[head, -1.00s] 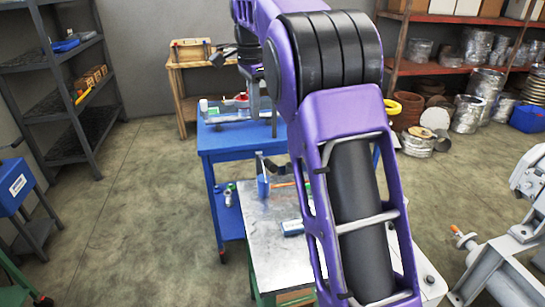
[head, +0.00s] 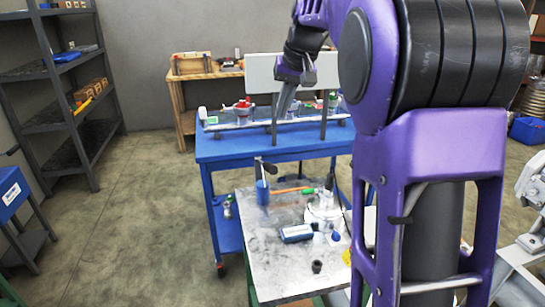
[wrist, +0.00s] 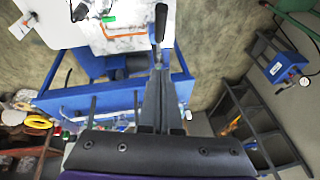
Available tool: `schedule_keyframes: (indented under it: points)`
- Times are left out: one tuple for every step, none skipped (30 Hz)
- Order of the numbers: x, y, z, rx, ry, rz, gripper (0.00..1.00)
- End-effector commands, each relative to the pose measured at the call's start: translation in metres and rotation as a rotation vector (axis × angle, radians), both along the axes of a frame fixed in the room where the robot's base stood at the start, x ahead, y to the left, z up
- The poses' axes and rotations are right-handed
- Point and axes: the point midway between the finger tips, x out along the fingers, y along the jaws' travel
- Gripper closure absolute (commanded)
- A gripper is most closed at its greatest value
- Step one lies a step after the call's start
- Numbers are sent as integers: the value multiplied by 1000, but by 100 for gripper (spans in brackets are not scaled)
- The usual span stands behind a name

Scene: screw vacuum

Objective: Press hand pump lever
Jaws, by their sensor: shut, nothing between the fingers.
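A small blue hand pump (head: 263,191) stands upright at the back left of the grey metal table (head: 255,270) in the head view. Its dark lever (head: 268,167) sticks out at the top. In the wrist view a black lever handle (wrist: 160,22) shows just beyond my fingertips, in line with them; the pump body is mostly hidden there. My gripper (head: 281,112) is shut and empty, pointing down, above and behind the pump in the head view. Its grey fingers also show in the wrist view (wrist: 156,72). I see no contact with the lever.
A blue trolley (head: 235,148) behind the grey table carries a white board (head: 345,75) on legs and several small parts. Shelves (head: 60,100) stand left.

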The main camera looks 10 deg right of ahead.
Motion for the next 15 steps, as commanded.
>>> schedule_keyframes:
  points:
    - [-1,-1,0,-3,-6,12,100]
    - [-1,-1,0,-6,-9,19,100]
    - [-1,-1,0,-7,-12,24,100]
    - [-1,-2,0,-8,-12,26,100]
    - [-1,-2,0,-9,-13,27,100]
    - [-1,-2,0,-9,-14,28,100]
    - [-1,-2,0,-9,-14,28,100]
    - [-1,-2,0,-9,-13,28,100]
    - [-1,-2,0,-9,-12,27,100]
    - [-1,-2,0,-9,-12,27,100]
    - [-1,-2,0,-9,-12,27,100]
    - [-1,-2,0,-9,-12,27,100]
    - [-1,-2,0,-9,-12,27,100]
    - [0,-1,-1,-9,-11,27,100]
    - [0,-1,-3,-9,-11,27,100]
